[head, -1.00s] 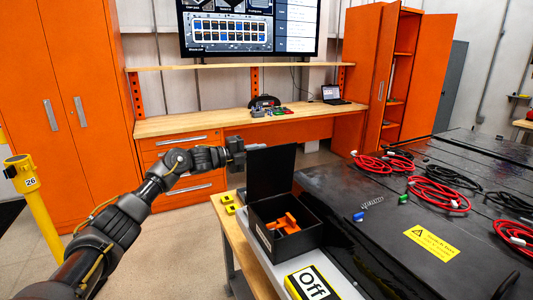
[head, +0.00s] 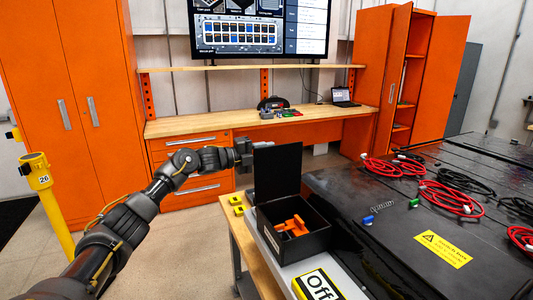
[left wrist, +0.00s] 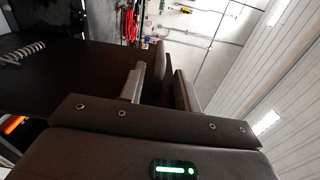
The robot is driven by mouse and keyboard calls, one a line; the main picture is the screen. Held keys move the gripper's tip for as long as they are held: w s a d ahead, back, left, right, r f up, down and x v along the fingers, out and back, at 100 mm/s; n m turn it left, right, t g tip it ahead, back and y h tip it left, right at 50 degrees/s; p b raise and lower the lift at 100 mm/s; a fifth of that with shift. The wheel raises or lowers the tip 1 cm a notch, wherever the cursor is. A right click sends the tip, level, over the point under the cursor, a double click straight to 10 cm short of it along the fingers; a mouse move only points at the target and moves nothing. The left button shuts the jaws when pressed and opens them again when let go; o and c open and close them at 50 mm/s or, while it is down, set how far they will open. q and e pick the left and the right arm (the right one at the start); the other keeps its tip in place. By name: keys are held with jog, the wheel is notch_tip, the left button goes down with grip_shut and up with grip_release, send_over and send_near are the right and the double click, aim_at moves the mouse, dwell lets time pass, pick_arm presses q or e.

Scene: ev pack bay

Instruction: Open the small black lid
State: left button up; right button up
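The small black lid (head: 277,172) stands upright, open, along the back-left side of a black box (head: 303,243). Orange parts (head: 292,226) lie inside the box. My left gripper (head: 246,152) is beside the lid's upper left edge in the head view. In the left wrist view its two fingers (left wrist: 157,88) are apart, and a dark panel, likely the lid (left wrist: 75,68), lies just left of them. I cannot tell whether a finger touches it. My right gripper is not in view.
The box stands on a bench edge beside a large black pack (head: 390,235) with red cables (head: 450,198), a spring and small connectors. An "Off" sign (head: 318,286) lies in front of the box. Yellow items (head: 238,205) lie left of it. A yellow post (head: 45,200) stands at the left.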

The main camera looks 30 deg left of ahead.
pick_arm(q)
jog(key=b+v, duration=0.3)
jog(key=v, duration=0.7)
jog(key=shift+s+b, duration=0.15)
jog(key=shift+b, duration=0.2)
jog(key=shift+a, duration=0.1)
